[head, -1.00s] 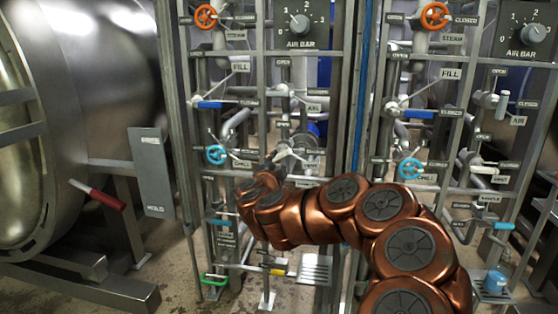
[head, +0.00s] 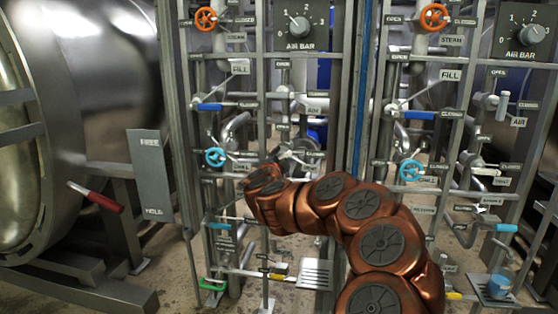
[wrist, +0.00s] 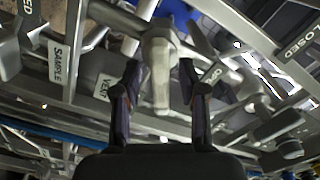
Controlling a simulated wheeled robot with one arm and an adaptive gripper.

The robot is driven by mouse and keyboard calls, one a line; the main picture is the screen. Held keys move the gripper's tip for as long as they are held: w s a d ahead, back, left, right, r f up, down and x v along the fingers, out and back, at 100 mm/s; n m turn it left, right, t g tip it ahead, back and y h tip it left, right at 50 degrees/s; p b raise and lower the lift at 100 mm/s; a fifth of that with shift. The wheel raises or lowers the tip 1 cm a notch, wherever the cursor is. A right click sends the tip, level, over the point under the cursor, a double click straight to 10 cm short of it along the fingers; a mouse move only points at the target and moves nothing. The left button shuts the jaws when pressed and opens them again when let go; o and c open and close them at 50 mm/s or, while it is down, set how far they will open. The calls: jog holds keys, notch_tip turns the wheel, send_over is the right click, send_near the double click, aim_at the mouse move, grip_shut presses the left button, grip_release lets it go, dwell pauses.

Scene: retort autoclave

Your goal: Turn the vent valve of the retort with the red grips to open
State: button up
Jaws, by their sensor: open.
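The vent valve's pale lever (wrist: 161,80) is in the upper middle of the wrist view, beside the VENT label (wrist: 102,88). My gripper (wrist: 160,82) is open, with one dark finger on each side of the lever's end. I see gaps between fingers and lever, so it is not clamped. In the head view the lever (head: 288,153) shows small behind my wrist on the left panel. The retort's red grip (head: 96,197) is at the left.
Metal rails and pipes crowd around the gripper. A second similar panel has an air knob (head: 533,34). A SAMPLE label (wrist: 59,64) is at the left in the wrist view.

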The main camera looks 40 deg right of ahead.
grip_shut()
jog(key=shift+p, duration=0.45)
jog(key=n+p, duration=0.2)
jog(key=p, duration=0.1)
jog(key=shift+s+d+r, duration=0.1)
jog(key=shift+r, duration=0.2)
jog(key=n+p, duration=0.3)
jog(key=p, duration=0.2)
jog(key=shift+n, duration=0.4)
jog(key=n+p, duration=0.5)
jog(key=p, duration=0.3)
jog(key=shift+f, duration=0.2)
jog(key=shift+n+p, duration=0.4)
jog(key=shift+s+f, duration=0.1)
jog(key=shift+f, duration=0.1)
